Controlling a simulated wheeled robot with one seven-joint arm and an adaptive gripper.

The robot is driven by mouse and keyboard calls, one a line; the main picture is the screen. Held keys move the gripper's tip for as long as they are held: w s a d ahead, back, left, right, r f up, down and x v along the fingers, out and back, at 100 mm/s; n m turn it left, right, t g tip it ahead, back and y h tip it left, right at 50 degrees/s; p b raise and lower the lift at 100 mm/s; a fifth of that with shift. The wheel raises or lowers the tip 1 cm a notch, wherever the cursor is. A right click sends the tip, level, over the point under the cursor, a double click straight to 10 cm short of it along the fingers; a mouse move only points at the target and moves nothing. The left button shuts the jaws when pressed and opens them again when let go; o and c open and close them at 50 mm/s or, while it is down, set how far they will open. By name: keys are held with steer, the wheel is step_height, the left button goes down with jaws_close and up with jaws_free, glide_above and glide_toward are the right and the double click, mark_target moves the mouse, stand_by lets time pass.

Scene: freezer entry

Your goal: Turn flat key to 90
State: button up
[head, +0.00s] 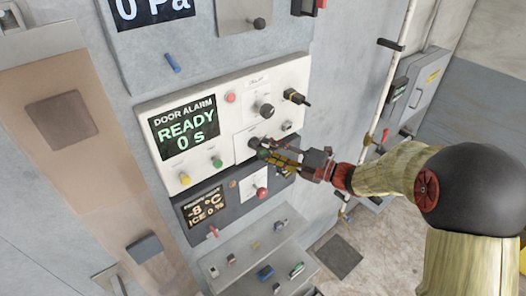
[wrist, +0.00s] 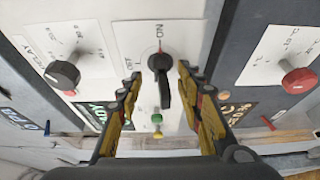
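The flat key (wrist: 162,78) is a dark, flat handle on a round base on a white label plate. A thin red mark shows at its top in the wrist view, and the handle points down the picture. In the head view the key (head: 254,142) shows only in part beside my fingers on the white door alarm panel (head: 225,165). My gripper (wrist: 160,72) is open, with one yellow-and-black finger on each side of the key. Small gaps show between key and fingers. In the head view my gripper (head: 263,151) reaches the panel from the right.
A black knob (wrist: 63,75) and a red knob (wrist: 298,80) stand out on either side. Green (wrist: 157,118) and yellow (wrist: 158,134) buttons lie below the key. The display (head: 184,138) reads READY 0 s. A shelf (head: 240,262) holds several small items.

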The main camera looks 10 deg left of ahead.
steer(key=o, duration=0.3)
steer(key=shift+o, duration=0.2)
steer(key=shift+s+d, duration=0.1)
steer(key=shift+d, duration=0.05)
steer(key=s+d, duration=0.4)
steer(key=s, duration=0.1)
steer(key=shift+d, duration=0.25)
stand_by(1.2)
stand_by(0.3)
steer(key=v, duration=1.2)
